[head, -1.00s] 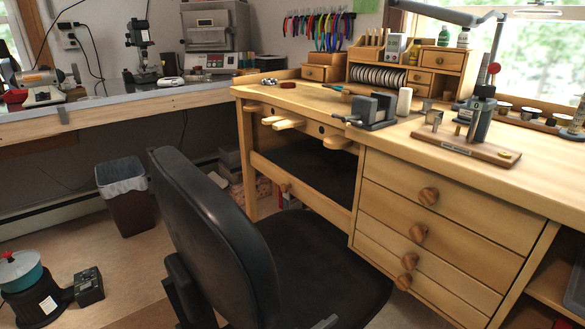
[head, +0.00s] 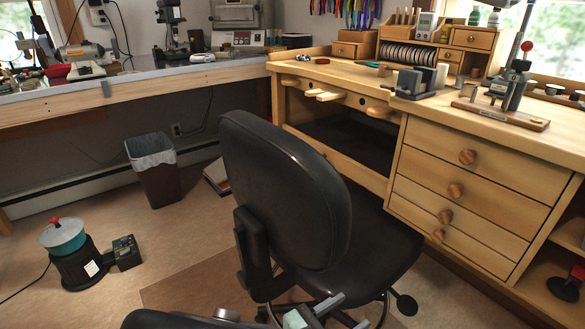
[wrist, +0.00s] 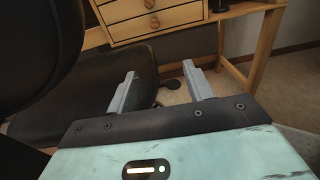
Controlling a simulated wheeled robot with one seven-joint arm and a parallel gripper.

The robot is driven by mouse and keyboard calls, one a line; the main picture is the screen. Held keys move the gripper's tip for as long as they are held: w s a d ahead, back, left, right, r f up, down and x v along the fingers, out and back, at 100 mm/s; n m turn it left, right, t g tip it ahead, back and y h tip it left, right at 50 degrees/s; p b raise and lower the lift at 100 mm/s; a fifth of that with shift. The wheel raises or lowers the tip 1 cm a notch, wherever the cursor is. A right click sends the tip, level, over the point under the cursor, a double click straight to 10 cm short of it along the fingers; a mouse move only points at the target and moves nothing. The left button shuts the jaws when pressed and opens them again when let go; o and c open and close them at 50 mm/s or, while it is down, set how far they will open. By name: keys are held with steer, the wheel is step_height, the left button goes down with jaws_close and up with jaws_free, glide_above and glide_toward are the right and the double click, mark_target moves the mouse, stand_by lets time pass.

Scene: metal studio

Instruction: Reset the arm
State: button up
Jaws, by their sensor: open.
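My gripper (head: 346,311) shows at the bottom edge of the head view, in front of the chair's lower part. In the wrist view its two grey fingers (wrist: 160,72) stand wide apart with nothing between them. The gripper is open and empty, pointing toward the black chair seat and the wooden bench. Much of my arm is outside the head view.
A black office chair (head: 285,190) stands close ahead, before a wooden workbench (head: 455,180) with drawers and tools on top. A waste bin (head: 158,180) stands left of the chair. A teal-topped machine (head: 70,250) sits on the floor at left. Open floor lies between them.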

steer(key=s+d+r+m+g+y, duration=0.2)
steer(key=s+r+m+g+y, duration=0.35)
steer(key=r+m+y, duration=0.3)
steer(key=s+d+r+m+g+y, duration=0.3)
steer(key=s+r+m+g+y, duration=0.25)
steer(key=r+m+y, duration=0.35)
step_height(320, 180, up, 20)
steer(key=t+h+p, duration=0.1)
steer(key=h+p, duration=0.1)
steer(key=p, duration=1.7)
steer(key=shift+s+a+r, duration=0.2)
steer(key=shift+s, duration=0.1)
